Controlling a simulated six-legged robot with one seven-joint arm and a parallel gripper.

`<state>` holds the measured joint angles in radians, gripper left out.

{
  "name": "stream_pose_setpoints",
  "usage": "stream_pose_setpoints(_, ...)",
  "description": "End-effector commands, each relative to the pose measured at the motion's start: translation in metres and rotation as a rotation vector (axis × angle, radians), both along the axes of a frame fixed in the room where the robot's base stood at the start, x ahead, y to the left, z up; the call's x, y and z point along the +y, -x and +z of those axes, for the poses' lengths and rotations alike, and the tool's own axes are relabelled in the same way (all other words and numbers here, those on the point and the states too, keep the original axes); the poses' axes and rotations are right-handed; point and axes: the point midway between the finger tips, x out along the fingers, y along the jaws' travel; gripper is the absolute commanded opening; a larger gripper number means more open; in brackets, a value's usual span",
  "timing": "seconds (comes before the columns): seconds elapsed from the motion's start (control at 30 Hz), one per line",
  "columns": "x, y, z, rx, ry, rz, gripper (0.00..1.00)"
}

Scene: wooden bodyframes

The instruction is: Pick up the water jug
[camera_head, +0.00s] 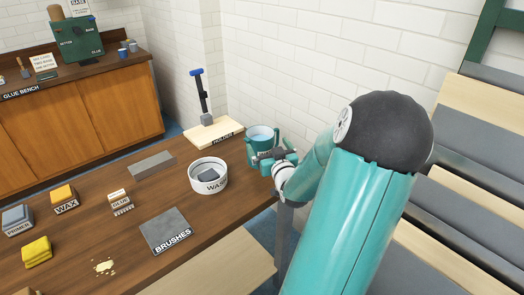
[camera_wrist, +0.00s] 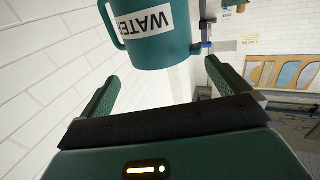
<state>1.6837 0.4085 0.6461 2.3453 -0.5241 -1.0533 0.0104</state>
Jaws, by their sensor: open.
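The water jug (camera_head: 262,133) is a teal vessel with pale blue contents, standing at the far right end of the wooden table. In the wrist view the jug (camera_wrist: 165,50) shows a white WATER label and a handle on its left side; its upper part in the picture is cut off. My gripper (camera_head: 272,157) is on the near side of the jug and hides its lower part in the head view. In the wrist view my gripper (camera_wrist: 161,69) is open, with the jug just ahead of and between its fingertips. I cannot tell whether they touch.
A white WASTE bowl (camera_head: 208,180) stands left of the jug. A wooden HOLDER base (camera_head: 213,133) with an upright blue-topped tool is behind. A grey BRUSHES pad (camera_head: 168,230) and several small blocks lie farther left. A white brick wall (camera_head: 310,75) is close behind.

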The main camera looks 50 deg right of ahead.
Motion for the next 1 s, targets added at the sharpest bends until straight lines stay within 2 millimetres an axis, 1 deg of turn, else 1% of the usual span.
stream_pose_setpoints(0.03, -0.005, -0.007, 0.0, -0.003, -0.001, 0.001, 1.0)
stream_pose_setpoints(0.1, -0.009, -0.013, 0.0, -0.001, -0.002, 0.001, 1.0)
stream_pose_setpoints(0.27, -0.015, -0.021, 0.0, -0.001, -0.002, 0.0, 1.0)
stream_pose_setpoints(0.5, -0.032, -0.05, -0.002, -0.003, -0.002, 0.0, 1.0)
stream_pose_setpoints(0.6, -0.038, -0.058, -0.002, -0.001, -0.003, 0.0, 1.0)
stream_pose_setpoints(0.87, -0.04, -0.061, -0.001, 0.001, 0.0, 0.0, 1.0)
stream_pose_setpoints(0.97, -0.04, -0.061, -0.001, 0.001, -0.001, 0.0, 0.82)
stream_pose_setpoints(1.0, -0.04, -0.061, -0.001, 0.001, -0.001, 0.0, 0.74)
